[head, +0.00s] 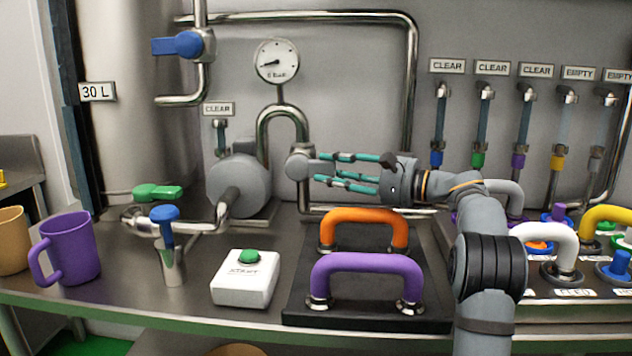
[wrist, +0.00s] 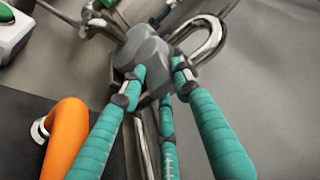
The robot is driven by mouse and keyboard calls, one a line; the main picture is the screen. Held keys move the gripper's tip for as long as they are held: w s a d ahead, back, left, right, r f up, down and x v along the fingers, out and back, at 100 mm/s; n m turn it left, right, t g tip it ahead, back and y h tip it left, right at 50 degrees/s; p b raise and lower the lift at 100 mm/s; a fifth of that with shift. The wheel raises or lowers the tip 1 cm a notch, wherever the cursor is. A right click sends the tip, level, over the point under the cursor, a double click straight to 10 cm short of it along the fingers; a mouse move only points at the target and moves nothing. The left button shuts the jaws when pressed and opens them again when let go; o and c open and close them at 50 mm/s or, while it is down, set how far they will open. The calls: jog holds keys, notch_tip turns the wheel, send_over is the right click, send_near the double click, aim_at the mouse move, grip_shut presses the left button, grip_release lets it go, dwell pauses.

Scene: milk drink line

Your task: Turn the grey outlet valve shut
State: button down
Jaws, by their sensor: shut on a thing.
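The grey outlet valve (head: 300,163) sits on the pipework below the round gauge, to the right of the grey pump body. It also shows in the wrist view (wrist: 143,50) as a grey faceted knob beside a curved steel pipe. My gripper (head: 320,169) reaches in from the right, with its teal fingers pointing left. In the wrist view my gripper (wrist: 158,78) has its fingertips closed around the near side of the valve. The fingers partly hide the valve's near end, so its exact angle is hard to tell.
Orange (head: 364,216) and purple (head: 366,265) handles stand on a dark mat below my arm. A white start box (head: 246,285) with a green button, a steel cup (head: 172,262) and a purple mug (head: 72,250) are further left. Bent pipes surround the valve.

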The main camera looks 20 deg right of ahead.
jog(key=shift+w+d+r, duration=0.1)
jog(key=shift+d+r, duration=0.1)
jog(key=shift+d, duration=0.1)
jog(key=c, duration=1.7)
grip_release()
jog(key=shift+w, duration=0.1)
jog(key=o, duration=0.4)
jog(key=shift+w+a+f, duration=0.1)
jog(key=shift+f, duration=0.2)
jog(key=shift+c, duration=0.2)
jog(key=v, duration=0.7)
jog(key=shift+s, duration=0.2)
